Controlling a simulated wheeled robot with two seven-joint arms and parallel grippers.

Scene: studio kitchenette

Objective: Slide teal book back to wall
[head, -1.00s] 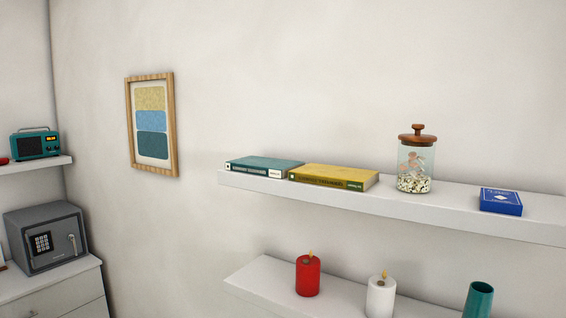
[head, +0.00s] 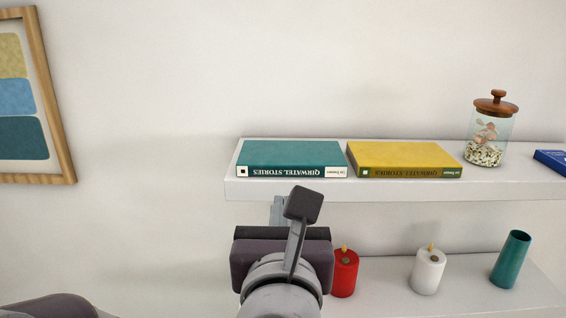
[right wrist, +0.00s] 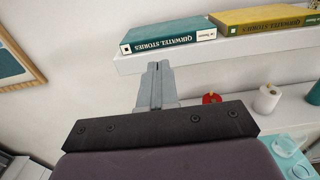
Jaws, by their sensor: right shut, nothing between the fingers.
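The teal book (head: 292,154) lies flat at the left end of the upper white shelf (head: 400,187), its spine toward me near the shelf's front edge. It also shows in the right wrist view (right wrist: 168,34), beyond the fingers. My right gripper (head: 277,205) is in front of and below the shelf edge, under the book, apart from it. In the right wrist view its fingers (right wrist: 155,68) are together and hold nothing. In the head view its wrist partly hides the fingers. My left gripper is not in view.
A yellow book (head: 404,159) lies just right of the teal book. A lidded glass jar (head: 487,135) and a blue box (head: 552,160) stand further right. The lower shelf (head: 388,293) holds a red candle (head: 345,274), a white candle (head: 428,271) and a teal cup (head: 510,260).

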